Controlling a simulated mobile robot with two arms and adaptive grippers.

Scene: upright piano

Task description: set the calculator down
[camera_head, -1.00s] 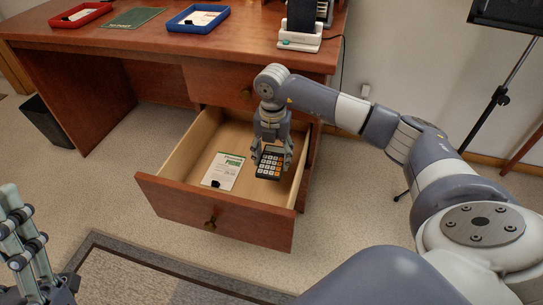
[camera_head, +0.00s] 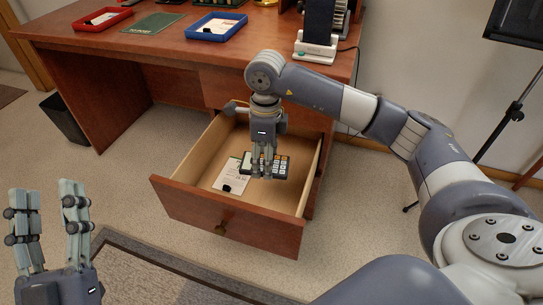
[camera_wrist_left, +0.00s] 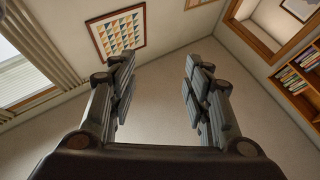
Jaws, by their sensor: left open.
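The calculator (camera_head: 281,167), dark with white and orange keys, is at the open drawer (camera_head: 235,219) in the head view. My right gripper (camera_head: 263,172) points down into the drawer, its fingers closed on the calculator and covering part of it. I cannot tell whether the calculator touches the drawer floor. My left gripper (camera_head: 49,222) is open and empty at the lower left, well away from the drawer. Its spread fingers also show in the left wrist view (camera_wrist_left: 160,85), with nothing between them.
A white and green card (camera_head: 230,178) lies in the drawer, left of the calculator. The desk (camera_head: 110,43) above holds a red tray (camera_head: 84,25), a blue tray (camera_head: 196,35) and a green folder (camera_head: 155,23). A dark bin (camera_head: 64,117) stands at left.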

